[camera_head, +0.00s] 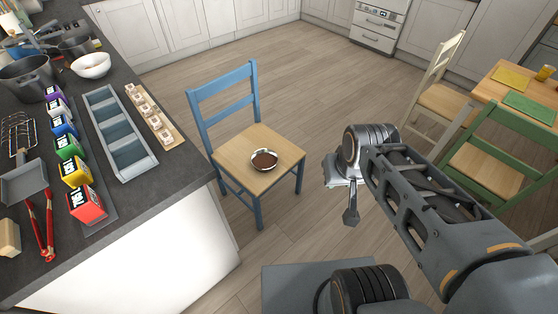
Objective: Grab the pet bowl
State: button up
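The pet bowl (264,160) is a small round silver bowl with dark brown contents. It sits upright on the wooden seat of a blue chair (256,178). My gripper (350,204) hangs over the floor to the right of the chair, apart from the bowl. It points downward and is seen partly from behind the wrist. One finger shows clearly, so I cannot tell whether it is open or shut. Nothing is seen held in it.
A dark worktop (145,190) on the left holds several coloured boxes, a grey divided tray (120,137), pots and red-handled tongs (40,230). The blue chair's backrest (222,80) rises behind the bowl. A green chair (487,160) and wooden table stand at right. Floor beyond is clear.

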aim_at(264, 159)
jog(key=z, duration=0.15)
jog(key=i, duration=1.2)
jog(key=u, duration=1.65)
